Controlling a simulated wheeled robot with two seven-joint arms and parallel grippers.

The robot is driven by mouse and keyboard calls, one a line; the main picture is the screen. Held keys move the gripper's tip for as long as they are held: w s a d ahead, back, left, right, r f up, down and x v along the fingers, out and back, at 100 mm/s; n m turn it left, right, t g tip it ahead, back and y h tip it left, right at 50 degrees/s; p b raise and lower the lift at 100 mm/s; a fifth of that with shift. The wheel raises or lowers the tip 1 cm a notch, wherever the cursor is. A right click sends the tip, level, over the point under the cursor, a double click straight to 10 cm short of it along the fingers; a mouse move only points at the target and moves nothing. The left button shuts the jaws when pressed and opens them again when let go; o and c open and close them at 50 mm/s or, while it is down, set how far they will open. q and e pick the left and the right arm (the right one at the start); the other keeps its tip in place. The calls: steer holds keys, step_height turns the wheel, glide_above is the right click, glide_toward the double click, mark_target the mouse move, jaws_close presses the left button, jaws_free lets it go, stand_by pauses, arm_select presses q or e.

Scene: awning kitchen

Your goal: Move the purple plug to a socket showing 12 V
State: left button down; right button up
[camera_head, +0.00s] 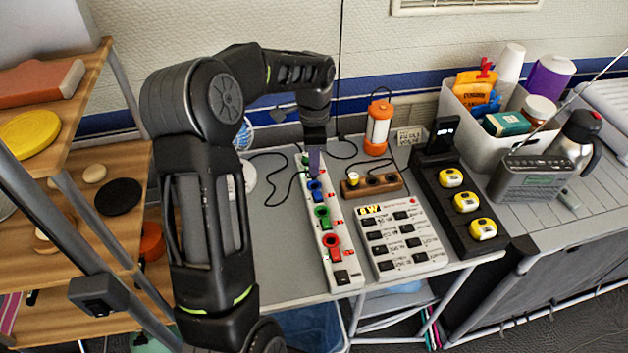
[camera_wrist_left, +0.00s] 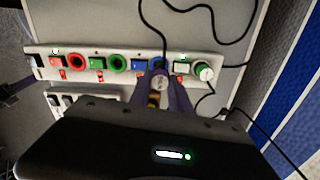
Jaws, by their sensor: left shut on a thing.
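My left gripper (camera_head: 314,164) reaches down over the far part of a white power strip (camera_head: 341,270). In the left wrist view, its fingers (camera_wrist_left: 158,92) are shut on a plug (camera_wrist_left: 158,83), taken as the purple one; its colour is hard to tell there. A dark cable runs up from it. The strip has a red socket (camera_head: 331,240), a green socket (camera_head: 323,217) and a blue socket (camera_head: 315,188) showing, with small red switches. The fingers partly cover the blue one in the wrist view. I cannot read any voltage there, nor tell whether the plug touches the strip. My right gripper is not in view.
Right of the strip are a wooden socket block (camera_head: 384,183), a switch panel (camera_head: 399,240) and a black rack (camera_head: 470,240) with yellow devices. An orange lantern (camera_head: 378,128) stands behind.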

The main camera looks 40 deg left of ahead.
arm_select(q)
step_height(320, 180, up, 3)
steer(key=shift+d+f+p, duration=0.1)
steer(key=shift+f+p, duration=0.05)
steer(key=shift+p, duration=0.55)
steer(key=s+d+f+b, duration=0.3)
steer(key=s+d+b, duration=0.3)
steer(key=s+d, duration=0.4)
steer(key=d, duration=0.3)
steer(key=shift+s+f+b, duration=0.35)
steer(key=shift+s, duration=0.05)
steer(key=shift+d+f, duration=0.1)
steer(key=shift+f, duration=0.1)
steer(key=shift+f+b, duration=1.05)
steer(key=shift+f, duration=0.5)
stand_by(0.9)
steer(key=c, duration=1.1)
jaws_free()
steer(key=shift+o, duration=0.4)
